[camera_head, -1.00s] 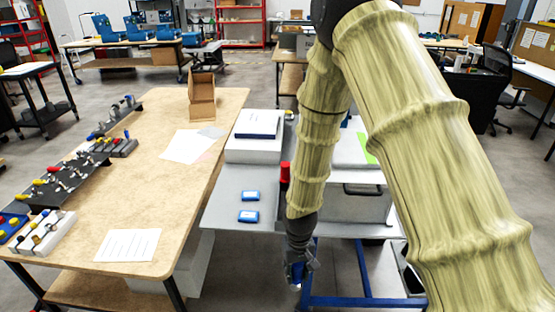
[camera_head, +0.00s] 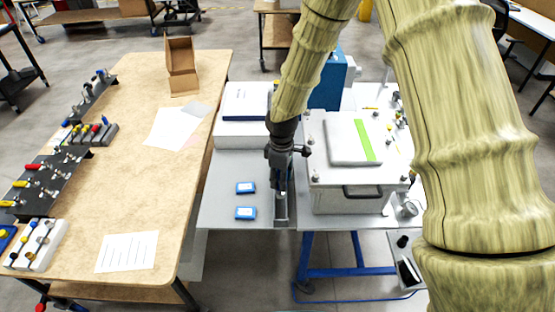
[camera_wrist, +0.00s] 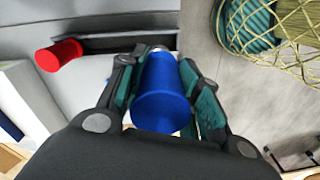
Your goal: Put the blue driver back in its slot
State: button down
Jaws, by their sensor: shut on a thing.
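My gripper (camera_head: 281,182) is over the front part of the grey table, beside the white lidded box. In the wrist view its teal-padded fingers are shut on the blue driver (camera_wrist: 162,100), one on each side of the handle. The handle's round end faces the wrist camera. The driver's far end is near the right end of a dark, long holder (camera_wrist: 110,43); I cannot tell whether it is in a slot. A red driver (camera_wrist: 60,55) is at the holder's left end. In the head view a grey holder (camera_head: 281,210) shows just below my gripper.
The white lidded box (camera_head: 345,190) stands close on the right. Two small blue packs (camera_head: 246,213) lie on the grey table (camera_head: 218,200) to the left. A white case with a dark blue book (camera_head: 246,100) is behind. The wooden bench (camera_head: 150,190) is farther left.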

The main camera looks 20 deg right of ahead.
jog(key=shift+w+d+r, duration=0.1)
jog(key=shift+w+r, duration=0.1)
jog(key=shift+w, duration=0.05)
jog(key=shift+f+b, duration=2.15)
jog(key=shift+f, duration=0.75)
jog(key=shift+s+f+b, duration=0.1)
jog(key=shift+f+b, duration=1.65)
jog(key=shift+f, duration=2.1)
jog(key=c, duration=1.1)
grip_release()
jog(key=o, duration=0.6)
jog(key=shift+c, duration=0.2)
jog(key=shift+r, duration=0.1)
